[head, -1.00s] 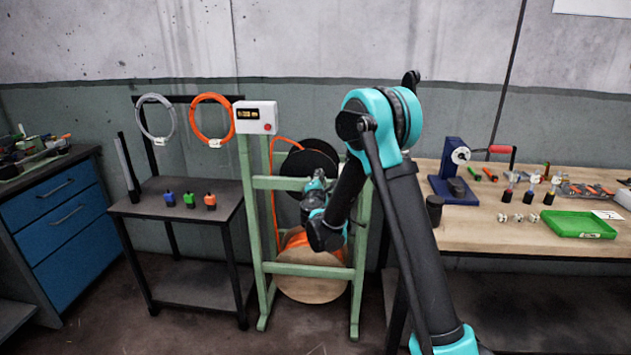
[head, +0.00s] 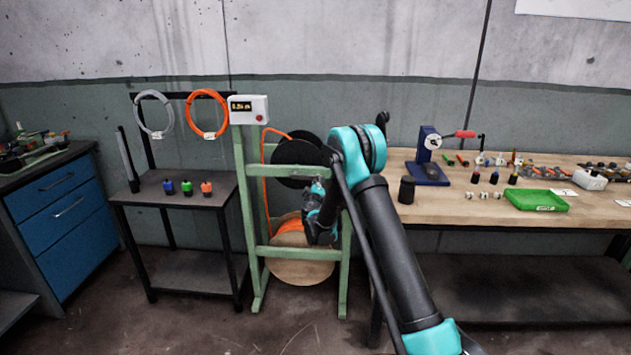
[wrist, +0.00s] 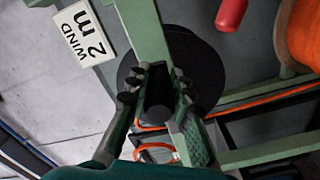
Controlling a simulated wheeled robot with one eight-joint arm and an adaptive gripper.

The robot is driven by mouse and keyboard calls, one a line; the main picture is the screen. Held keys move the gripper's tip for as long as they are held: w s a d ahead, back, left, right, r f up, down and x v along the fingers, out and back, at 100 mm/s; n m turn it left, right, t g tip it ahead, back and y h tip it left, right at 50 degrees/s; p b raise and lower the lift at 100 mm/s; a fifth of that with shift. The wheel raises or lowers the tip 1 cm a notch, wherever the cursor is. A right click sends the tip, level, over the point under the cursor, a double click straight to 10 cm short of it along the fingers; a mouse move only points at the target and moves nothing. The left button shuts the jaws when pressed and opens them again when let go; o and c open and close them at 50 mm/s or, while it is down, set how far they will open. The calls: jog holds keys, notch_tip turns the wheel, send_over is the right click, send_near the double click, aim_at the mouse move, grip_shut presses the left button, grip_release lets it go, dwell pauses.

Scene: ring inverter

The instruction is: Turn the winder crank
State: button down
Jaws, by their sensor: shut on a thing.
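The winder is a green frame (head: 245,190) with a black reel (head: 290,155) high up and an orange cable spool (head: 290,232) low down. Its white counter box (head: 249,110) has a lit display that seems to read about 1.5 m. My gripper (head: 317,190) is at the frame's right side, in front of the reel; my arm partly hides that area. In the wrist view my gripper (wrist: 158,85) is shut, with its fingers on both sides of a dark cylindrical piece (wrist: 159,108), apparently the crank handle. The black reel (wrist: 208,65) is behind it. The crank arm cannot be made out.
A dark side table (head: 180,190) with small coloured pieces stands left. A wooden workbench (head: 450,205) with a green tray (head: 537,200) stands right, close to my arm.

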jog(key=a+f+m, duration=0.9)
jog(key=a+m, duration=0.4)
jog(key=m, duration=0.7)
jog(key=shift+w+a+r+m, duration=0.15)
jog(key=shift+a+r+m, duration=1.1)
jog(key=shift+r, duration=0.7)
jog(key=shift+w+a+r+m, duration=0.2)
jog(key=shift+a+r+m, duration=0.8)
jog(key=shift+r+m, duration=0.75)
jog(key=shift+w+a+r+m, duration=0.15)
jog(key=shift+a+r+m, duration=1)
jog(key=shift+r, duration=1.05)
